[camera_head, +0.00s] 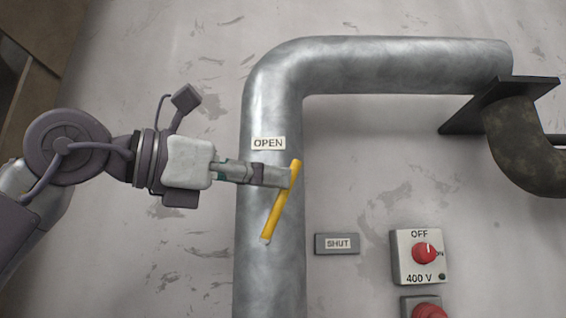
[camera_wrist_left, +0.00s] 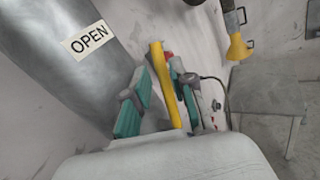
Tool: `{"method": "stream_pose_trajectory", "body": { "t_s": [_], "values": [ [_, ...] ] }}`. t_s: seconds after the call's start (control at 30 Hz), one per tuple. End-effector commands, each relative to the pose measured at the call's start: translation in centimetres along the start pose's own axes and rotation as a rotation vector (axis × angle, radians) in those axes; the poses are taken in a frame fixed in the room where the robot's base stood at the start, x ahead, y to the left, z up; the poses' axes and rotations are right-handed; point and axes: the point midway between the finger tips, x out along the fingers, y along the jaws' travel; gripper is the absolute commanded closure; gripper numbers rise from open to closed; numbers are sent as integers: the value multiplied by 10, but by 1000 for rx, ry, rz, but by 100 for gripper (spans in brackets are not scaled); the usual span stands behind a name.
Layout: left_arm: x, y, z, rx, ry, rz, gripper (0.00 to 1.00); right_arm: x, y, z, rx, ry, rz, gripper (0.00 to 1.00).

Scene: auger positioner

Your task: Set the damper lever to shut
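The yellow damper lever (camera_head: 277,212) is on the vertical metal pipe (camera_head: 270,285) in the head view, tilted with its upper end to the right. The OPEN label (camera_head: 268,143) is just above it, and the SHUT plate (camera_head: 338,243) is on the wall to the lower right. My left gripper (camera_head: 286,177) is at the lever's upper part. In the left wrist view the lever (camera_wrist_left: 166,88) is between the two spread fingers, closer to the right-hand one; a gap shows on the left. My right gripper is not in view.
A switch box (camera_head: 419,257) marked OFF and 400 V is right of the SHUT plate, with a red button (camera_head: 428,311) below. A dark pipe elbow (camera_head: 525,145) is at the far right. The left wrist view shows a grey table (camera_wrist_left: 268,92).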

Motion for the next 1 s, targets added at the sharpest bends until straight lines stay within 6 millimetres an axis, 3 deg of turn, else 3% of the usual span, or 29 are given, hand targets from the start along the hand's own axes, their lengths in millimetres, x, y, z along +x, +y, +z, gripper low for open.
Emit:
{"method": "stream_pose_trajectory", "body": {
  "t_s": [0.2, 0.53, 0.57, 0.7, 1.0],
  "values": [
    [23, 0, 2, -1, -1, -1, 75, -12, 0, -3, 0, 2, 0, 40],
    [27, 0, 0, -1, -1, 0, 75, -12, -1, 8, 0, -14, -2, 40],
    [27, 0, 0, -1, -1, 0, 77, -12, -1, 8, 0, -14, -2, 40],
    [27, 0, 0, -1, -1, 0, 100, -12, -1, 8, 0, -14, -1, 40],
    [27, 0, 0, -1, -1, 0, 100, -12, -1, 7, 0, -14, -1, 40]
  ]
}}
